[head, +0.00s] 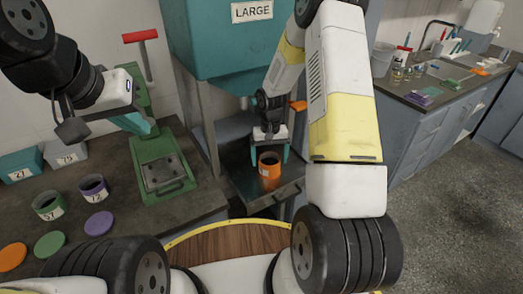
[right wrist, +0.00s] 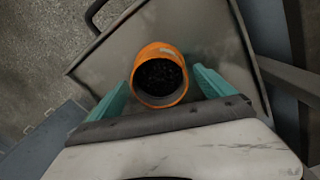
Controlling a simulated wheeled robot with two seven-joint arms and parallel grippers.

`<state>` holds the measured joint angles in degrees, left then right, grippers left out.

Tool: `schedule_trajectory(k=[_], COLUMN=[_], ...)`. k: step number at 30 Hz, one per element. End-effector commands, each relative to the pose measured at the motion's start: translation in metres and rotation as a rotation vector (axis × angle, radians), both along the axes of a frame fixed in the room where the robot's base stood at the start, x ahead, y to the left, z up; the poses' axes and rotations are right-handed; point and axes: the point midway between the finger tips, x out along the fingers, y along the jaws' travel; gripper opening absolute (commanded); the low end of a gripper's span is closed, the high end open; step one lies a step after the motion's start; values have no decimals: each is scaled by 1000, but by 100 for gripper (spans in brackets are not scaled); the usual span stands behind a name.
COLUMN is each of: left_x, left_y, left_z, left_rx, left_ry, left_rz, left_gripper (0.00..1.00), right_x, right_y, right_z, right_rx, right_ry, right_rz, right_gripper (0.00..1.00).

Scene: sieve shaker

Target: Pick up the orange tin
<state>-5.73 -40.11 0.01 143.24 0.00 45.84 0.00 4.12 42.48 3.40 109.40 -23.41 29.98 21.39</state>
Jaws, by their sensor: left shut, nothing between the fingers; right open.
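The orange tin (head: 269,166) stands upright on a grey metal tray (head: 258,200) under the teal hopper. It is open at the top and holds dark grains; the right wrist view shows it from above (right wrist: 160,75). My right gripper (head: 270,155) is open, with its teal fingers on either side of the tin. In the right wrist view its fingers (right wrist: 160,88) flank the tin, with a gap visible at each side. My left gripper (head: 146,127) is shut and empty, up at the left near the green press.
The teal hopper (head: 222,35) marked LARGE hangs above the tray. A green press (head: 163,170) with a red handle stands left of it. A cluttered counter (head: 425,100) stands at the right.

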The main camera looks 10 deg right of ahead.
Motion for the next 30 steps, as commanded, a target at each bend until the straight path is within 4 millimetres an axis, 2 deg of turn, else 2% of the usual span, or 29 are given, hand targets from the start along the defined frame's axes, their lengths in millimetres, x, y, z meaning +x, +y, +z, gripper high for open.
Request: schedule_trajectory(k=[3, 6, 14, 26, 30], left_x=[0, 0, 0, 0, 0], left_y=[0, 0, 0, 0, 0], left_z=[0, 0, 0, 0, 0], left_rx=[0, 0, 0, 0, 0], left_ry=[0, 0, 0, 0, 0], left_rz=[0, 0, 0, 0, 0], left_gripper=[0, 0, 0, 0, 0], right_x=[-1, -1, 0, 0, 0], right_y=[0, 0, 0, 0, 0], right_z=[-19, -28, -30, -29, -29], right_rx=[0, -1, 0, 0, 0], right_ry=[3, 2, 0, 0, 0], right_rz=[-1, 0, -1, -1, -1], right_gripper=[93, 93, 93, 14, 14])
